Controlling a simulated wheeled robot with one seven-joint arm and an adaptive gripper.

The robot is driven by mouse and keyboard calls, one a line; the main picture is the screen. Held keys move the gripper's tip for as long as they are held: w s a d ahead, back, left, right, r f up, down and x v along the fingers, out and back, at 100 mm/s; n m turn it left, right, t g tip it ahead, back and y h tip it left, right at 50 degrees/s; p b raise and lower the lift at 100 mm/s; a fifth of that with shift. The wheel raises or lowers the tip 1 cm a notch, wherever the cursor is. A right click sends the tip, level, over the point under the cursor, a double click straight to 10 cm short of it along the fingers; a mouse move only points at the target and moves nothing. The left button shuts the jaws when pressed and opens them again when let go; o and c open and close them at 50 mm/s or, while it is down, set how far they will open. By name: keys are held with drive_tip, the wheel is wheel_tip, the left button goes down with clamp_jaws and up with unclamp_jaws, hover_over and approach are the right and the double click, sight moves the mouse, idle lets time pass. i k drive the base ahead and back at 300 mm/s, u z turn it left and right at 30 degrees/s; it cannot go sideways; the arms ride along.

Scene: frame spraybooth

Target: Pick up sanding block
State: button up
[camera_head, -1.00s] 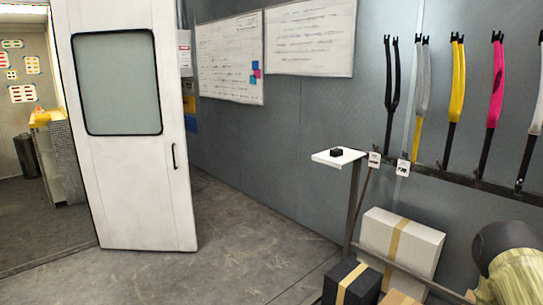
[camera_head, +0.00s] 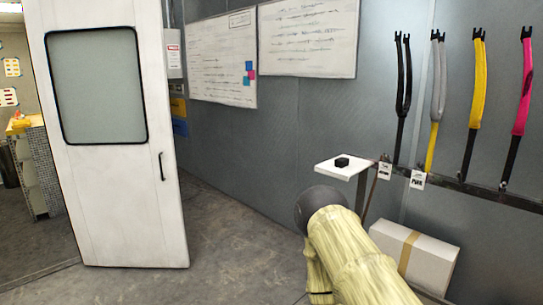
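A small black block (camera_head: 342,162), which looks like the sanding block, lies on a small white shelf (camera_head: 330,172) on a post near the grey wall. It is small in the picture and its surface detail cannot be made out. My arm, in a pale yellow cover with a dark rounded end, reaches up from the bottom right. The dark end is in front of and below the shelf in the picture, apart from the block. My gripper's fingers are not visible.
Several bicycle forks (camera_head: 437,100) hang above a dark rail (camera_head: 470,188) on the right. A taped white box (camera_head: 430,262) stands below it. A white door (camera_head: 118,190) stands at the left. Bare floor (camera_head: 235,240) lies between the door and my arm.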

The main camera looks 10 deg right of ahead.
sight(342, 162)
drive_tip(key=u, duration=0.4)
drive_tip(key=i, duration=1.65)
drive_tip(key=z, duration=0.6)
drive_tip(key=i, duration=1.05)
drive_tip(key=z, duration=0.95)
